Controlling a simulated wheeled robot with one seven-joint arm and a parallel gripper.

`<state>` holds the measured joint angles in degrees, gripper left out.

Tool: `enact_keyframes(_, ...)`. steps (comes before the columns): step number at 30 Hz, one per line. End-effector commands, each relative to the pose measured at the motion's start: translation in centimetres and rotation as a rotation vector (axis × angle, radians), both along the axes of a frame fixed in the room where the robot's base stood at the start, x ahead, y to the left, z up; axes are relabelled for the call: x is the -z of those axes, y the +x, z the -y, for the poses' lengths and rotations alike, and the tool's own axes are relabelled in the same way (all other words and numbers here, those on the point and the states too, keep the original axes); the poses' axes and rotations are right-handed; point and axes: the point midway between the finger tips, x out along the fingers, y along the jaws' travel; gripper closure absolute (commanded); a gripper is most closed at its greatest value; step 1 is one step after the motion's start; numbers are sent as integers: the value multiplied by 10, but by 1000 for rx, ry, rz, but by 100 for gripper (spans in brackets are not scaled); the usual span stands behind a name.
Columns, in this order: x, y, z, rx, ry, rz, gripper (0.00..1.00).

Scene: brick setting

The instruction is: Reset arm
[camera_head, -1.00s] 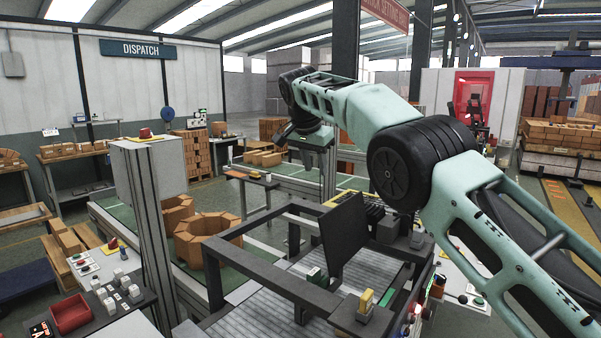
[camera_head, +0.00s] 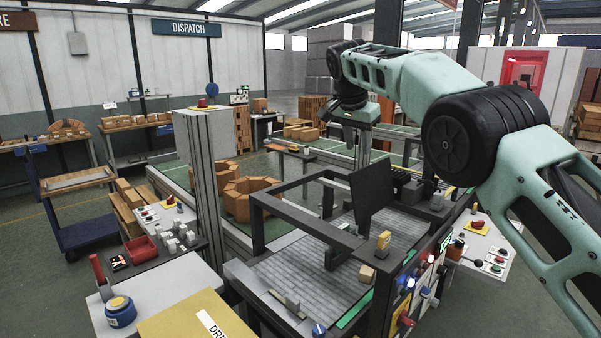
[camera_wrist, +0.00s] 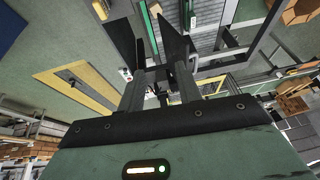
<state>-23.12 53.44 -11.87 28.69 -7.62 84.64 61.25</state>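My arm (camera_head: 440,90) is mint green with black joints. In the head view it rises from the lower right, reaches out over the work station and bends down at its far end. My gripper body (camera_head: 360,112) hangs there, and its fingertips are hard to make out. In the wrist view my gripper (camera_wrist: 160,75) has two grey fingers standing apart with a gap between them. Nothing is clearly held in it. A dark flat panel (camera_wrist: 176,38) shows beyond the fingers; whether it touches them I cannot tell.
A dark-framed station (camera_head: 290,207) with a black screen (camera_head: 380,200) stands below the arm. A grey pillar (camera_head: 207,165) stands left of it. A yellow-topped box (camera_head: 185,322) and a blue pot (camera_head: 121,312) are near at lower left. Open floor (camera_head: 50,290) lies at far left.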

Motion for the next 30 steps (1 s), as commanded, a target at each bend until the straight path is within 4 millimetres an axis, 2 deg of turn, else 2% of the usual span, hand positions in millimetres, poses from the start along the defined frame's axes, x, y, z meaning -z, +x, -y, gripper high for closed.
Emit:
enact_keyframes(10, 21, -20, -8, -115, 36, -63, 66)
enact_keyframes(17, 43, -53, -22, -265, 76, -126, 66)
enact_keyframes(20, 58, -80, -33, -368, 99, -160, 66)
enact_keyframes(23, 78, -120, -46, -499, 123, -196, 66)
enact_keyframes(26, 98, -164, -58, -633, 139, -226, 66)
enact_keyframes(30, 129, -235, -69, -820, 146, -262, 66)
